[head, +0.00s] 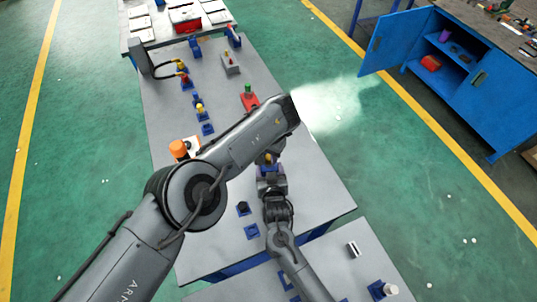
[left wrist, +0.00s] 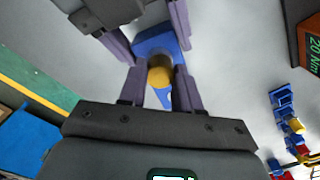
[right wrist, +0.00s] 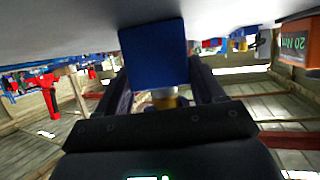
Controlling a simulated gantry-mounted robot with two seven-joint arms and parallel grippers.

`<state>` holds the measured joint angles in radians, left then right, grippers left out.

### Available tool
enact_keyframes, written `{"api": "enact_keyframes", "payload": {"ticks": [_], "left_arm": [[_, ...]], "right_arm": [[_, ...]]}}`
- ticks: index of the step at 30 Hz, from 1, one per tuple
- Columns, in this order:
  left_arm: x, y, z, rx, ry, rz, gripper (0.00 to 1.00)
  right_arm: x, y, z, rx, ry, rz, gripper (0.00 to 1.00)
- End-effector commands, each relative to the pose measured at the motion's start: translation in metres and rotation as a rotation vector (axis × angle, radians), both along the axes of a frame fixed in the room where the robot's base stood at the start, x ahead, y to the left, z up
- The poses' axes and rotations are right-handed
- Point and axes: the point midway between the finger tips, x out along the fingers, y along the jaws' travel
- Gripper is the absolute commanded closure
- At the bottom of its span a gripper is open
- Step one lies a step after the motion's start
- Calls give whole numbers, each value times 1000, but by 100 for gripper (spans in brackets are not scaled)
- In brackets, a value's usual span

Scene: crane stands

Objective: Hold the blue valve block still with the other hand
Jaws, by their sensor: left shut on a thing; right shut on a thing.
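The blue valve block (right wrist: 153,55) sits between the fingers of my right gripper (right wrist: 160,72), which is shut on it. In the head view the right gripper (head: 271,182) reaches the block from the front of the bench. A yellow-brass fitting (left wrist: 160,76) stands on the block and also shows in the head view (head: 268,159). My left gripper (left wrist: 160,70) is shut on this fitting, its purple fingers on either side, opposite the right gripper's fingers. In the head view my left forearm hides most of the left gripper.
Several blue stands run along the grey bench (head: 315,190), some with fittings. A red block with a green top (head: 249,97) and an orange-topped device (head: 179,149) stand on it. A box reading 20 Nm (right wrist: 299,43) is nearby. A blue cabinet (head: 490,100) stands open at right.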

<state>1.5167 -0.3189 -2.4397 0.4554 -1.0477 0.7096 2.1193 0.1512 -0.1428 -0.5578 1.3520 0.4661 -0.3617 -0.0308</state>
Motion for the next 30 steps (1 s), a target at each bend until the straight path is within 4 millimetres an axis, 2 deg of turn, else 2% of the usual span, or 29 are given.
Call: {"api": "enact_keyframes", "payload": {"ticks": [9, 21, 30], "left_arm": [[0, 0, 0, 1, -1, -19, 100], [1, 1, 0, 2, -1, -428, 100], [1, 1, 0, 1, -2, -453, 100]], "right_arm": [[0, 0, -1, 0, 1, 0, 93], [0, 0, -1, 0, 1, -1, 93], [0, 0, -1, 0, 1, -1, 93]]}}
